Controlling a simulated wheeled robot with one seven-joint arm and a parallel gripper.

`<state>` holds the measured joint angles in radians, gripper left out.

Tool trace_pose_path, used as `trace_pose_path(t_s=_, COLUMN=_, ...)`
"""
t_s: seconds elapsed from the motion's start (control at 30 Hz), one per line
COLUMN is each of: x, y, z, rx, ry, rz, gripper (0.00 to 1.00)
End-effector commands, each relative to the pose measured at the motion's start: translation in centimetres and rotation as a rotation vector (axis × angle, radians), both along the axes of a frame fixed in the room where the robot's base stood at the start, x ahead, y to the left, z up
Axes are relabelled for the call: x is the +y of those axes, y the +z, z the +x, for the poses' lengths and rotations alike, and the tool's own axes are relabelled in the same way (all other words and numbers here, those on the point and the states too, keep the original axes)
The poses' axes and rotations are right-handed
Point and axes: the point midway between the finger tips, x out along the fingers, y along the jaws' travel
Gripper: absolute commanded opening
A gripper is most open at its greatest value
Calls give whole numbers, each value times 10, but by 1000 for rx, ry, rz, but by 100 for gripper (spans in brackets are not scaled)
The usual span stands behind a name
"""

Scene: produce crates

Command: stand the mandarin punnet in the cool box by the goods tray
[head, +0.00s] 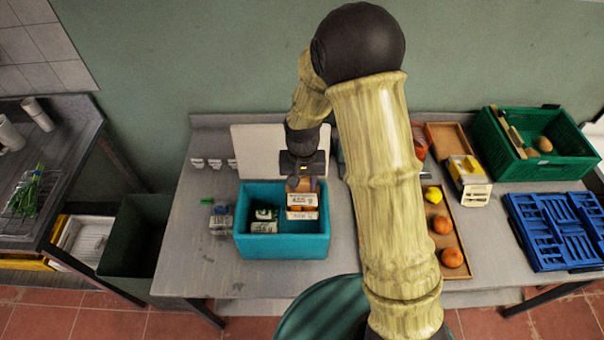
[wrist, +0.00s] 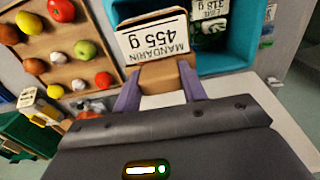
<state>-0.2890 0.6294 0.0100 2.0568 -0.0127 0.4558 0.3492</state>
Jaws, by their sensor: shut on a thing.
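The mandarin punnet (wrist: 155,40) is a brown card punnet with a white "MANDARIN 455 g" label. My gripper (wrist: 160,82) has its two purple fingers shut on the punnet's brown edge. In the head view the punnet (head: 301,200) is at the right-hand part of the teal cool box (head: 283,246), below my gripper (head: 303,181). Whether it rests on the box floor cannot be told. Another labelled punnet (head: 264,221) is in the left part of the box and also shows in the wrist view (wrist: 209,12).
A wooden tray (head: 462,234) with fruit lies right of my arm. A green crate (head: 548,165) and a blue folded crate (head: 553,232) are farther right. A small labelled pack (head: 220,220) stands left of the cool box. A white board (head: 262,140) is behind it.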

Motion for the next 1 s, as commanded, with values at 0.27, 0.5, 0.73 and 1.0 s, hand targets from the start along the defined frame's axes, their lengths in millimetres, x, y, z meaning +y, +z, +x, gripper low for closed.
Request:
trace_pose_path(t_s=0.27, x=0, y=1, z=0, rx=-1, ry=0, rz=0, gripper=0)
trace_pose_path(t_s=0.5, x=0, y=-9, z=-1, rx=-1, ry=0, rz=0, gripper=0)
trace_pose_path(t_s=0.73, x=0, y=-27, z=0, rx=-2, ry=0, rz=0, gripper=0)
trace_pose_path(t_s=1.0, x=0, y=-48, z=-1, rx=0, ry=0, rz=-1, gripper=0)
